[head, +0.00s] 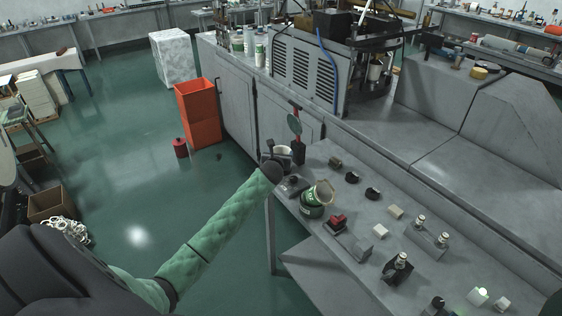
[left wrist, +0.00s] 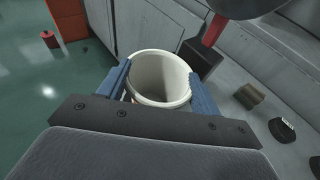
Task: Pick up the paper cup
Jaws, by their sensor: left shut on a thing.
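The paper cup (left wrist: 162,78) is white, open at the top and empty inside as far as I see. In the left wrist view it sits upright between the two blue fingers of my left gripper (left wrist: 160,88), which are shut on its sides. In the head view the cup (head: 284,150) shows just past the dark wrist of my left arm, near the far left end of the grey bench. My left gripper (head: 283,158) is mostly hidden there. Whether the cup's base touches anything is hidden. My right gripper is not in view.
A red-handled tool in a dark holder (head: 298,152) stands close right of the cup. A green container (head: 318,195) and several small parts lie along the bench (head: 345,215).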

